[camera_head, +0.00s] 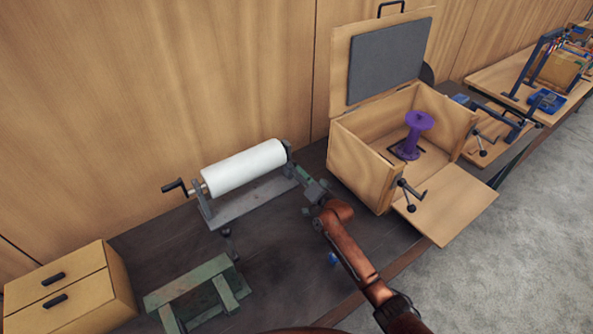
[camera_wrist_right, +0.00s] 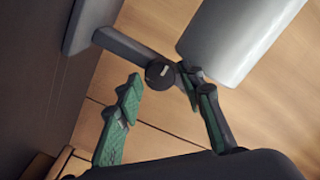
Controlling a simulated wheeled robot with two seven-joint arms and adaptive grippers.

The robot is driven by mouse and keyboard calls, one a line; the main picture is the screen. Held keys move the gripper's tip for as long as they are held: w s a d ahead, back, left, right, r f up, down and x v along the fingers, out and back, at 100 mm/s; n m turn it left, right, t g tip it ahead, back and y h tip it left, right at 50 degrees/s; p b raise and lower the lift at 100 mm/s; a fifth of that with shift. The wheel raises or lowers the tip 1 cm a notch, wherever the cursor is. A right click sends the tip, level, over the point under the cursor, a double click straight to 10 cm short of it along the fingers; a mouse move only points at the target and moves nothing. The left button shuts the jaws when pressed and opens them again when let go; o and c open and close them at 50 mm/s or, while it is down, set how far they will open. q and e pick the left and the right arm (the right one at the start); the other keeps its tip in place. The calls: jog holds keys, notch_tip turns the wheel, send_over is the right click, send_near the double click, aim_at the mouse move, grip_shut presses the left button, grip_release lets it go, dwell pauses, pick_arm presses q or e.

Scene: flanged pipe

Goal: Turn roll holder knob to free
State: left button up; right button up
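The roll holder has a grey base (camera_head: 255,203) and carries a white roll (camera_head: 243,167). A dark crank (camera_head: 175,187) sticks out at its left end. My right gripper (camera_head: 297,172) is at the holder's right end. In the right wrist view, a dark round knob (camera_wrist_right: 159,74) with a light mark sits on the holder's grey upright (camera_wrist_right: 125,44). The green fingers of my right gripper (camera_wrist_right: 165,87) are apart, one on each side of the knob in the picture. I cannot tell whether they touch it. My left gripper is not in view.
An open wooden box (camera_head: 362,160) with a purple spool (camera_head: 411,137) stands right of my right arm. A green stand (camera_head: 190,283) and a wooden drawer unit (camera_head: 68,292) are at the front left. The dark tabletop (camera_head: 280,260) is mostly clear between the stand and my arm.

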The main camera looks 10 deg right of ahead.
jog(key=shift+w, duration=0.1)
jog(key=shift+c, duration=0.7)
jog(key=c, duration=0.7)
